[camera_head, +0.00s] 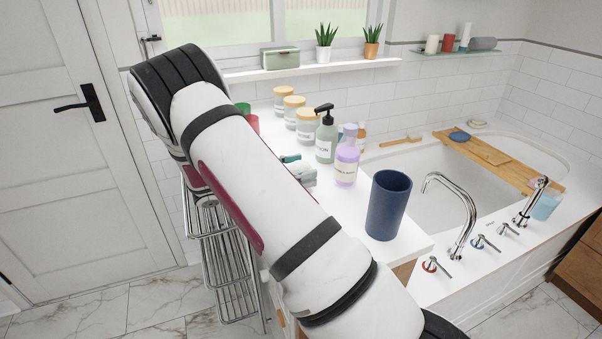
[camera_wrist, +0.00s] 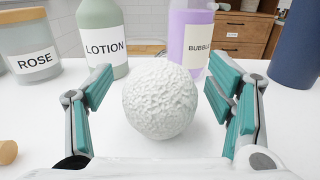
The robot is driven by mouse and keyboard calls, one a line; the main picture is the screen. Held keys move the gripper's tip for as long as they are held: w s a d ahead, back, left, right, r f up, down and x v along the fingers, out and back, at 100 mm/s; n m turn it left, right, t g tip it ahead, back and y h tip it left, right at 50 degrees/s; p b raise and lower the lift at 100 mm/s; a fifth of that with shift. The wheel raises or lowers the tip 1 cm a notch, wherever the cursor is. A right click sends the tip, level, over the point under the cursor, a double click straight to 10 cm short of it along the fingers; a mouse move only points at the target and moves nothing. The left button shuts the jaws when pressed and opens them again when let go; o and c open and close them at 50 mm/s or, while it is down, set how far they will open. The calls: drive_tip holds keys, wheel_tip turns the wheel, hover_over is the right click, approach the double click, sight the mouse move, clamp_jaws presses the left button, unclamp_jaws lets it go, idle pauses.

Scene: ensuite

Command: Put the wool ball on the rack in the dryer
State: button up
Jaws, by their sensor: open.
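The white, rough-surfaced wool ball (camera_wrist: 160,98) rests on the white counter in the wrist view. My gripper (camera_wrist: 162,80) is open, with one teal-padded finger on each side of the ball. Small gaps show between the pads and the ball. In the head view my gripper (camera_head: 298,169) is partly hidden behind my arm, near the bottles, and I cannot make out the ball there. A chrome wire rack (camera_head: 228,262) stands left of the counter, partly behind my arm. I see no dryer.
A lotion bottle (camera_head: 327,138) and a purple bubble bottle (camera_head: 347,165) stand just beyond the ball. Several jars (camera_head: 307,126) line the back. A dark blue cup (camera_head: 388,205) stands right, beside the bathtub (camera_head: 410,185). A white door (camera_head: 75,160) is at left.

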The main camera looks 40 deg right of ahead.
drive_tip(key=shift+c, duration=0.3)
drive_tip(key=c, duration=1.2)
